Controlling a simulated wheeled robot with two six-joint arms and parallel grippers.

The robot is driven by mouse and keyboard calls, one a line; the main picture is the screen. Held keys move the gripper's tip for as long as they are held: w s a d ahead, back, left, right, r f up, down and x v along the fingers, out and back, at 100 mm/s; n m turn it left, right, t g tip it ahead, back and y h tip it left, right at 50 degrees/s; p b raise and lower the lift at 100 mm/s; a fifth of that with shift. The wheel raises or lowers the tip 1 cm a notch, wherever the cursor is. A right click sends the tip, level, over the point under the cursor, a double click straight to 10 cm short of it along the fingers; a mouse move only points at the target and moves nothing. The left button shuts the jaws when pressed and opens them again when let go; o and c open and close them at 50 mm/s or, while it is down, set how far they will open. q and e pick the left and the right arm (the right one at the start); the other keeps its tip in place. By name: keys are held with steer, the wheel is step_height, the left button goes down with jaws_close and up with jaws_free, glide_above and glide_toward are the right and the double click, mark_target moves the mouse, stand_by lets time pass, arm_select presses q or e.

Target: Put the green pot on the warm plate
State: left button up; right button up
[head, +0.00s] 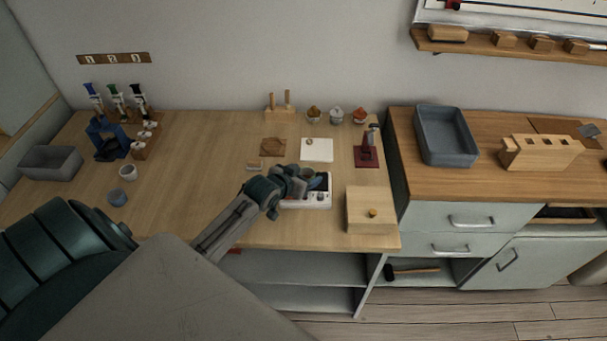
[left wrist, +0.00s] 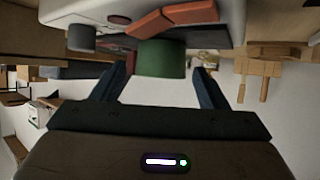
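The green pot (left wrist: 162,58) shows in the left wrist view between the two fingers of my left gripper (left wrist: 162,66). In the head view, a small round vessel (head: 308,174), likely this pot, is at the tip of my left gripper (head: 294,181). Whether the pot touches the plate is unclear. My right gripper is not in view.
A wooden box with a knob (head: 371,210) stands right of the warm plate. Two cups (head: 128,172) (head: 118,197) stand left. The table between is clear.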

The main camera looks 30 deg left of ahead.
arm_select(q)
steer(key=b+v, duration=0.1)
steer(key=v, duration=1.1)
steer(key=shift+r, duration=0.2)
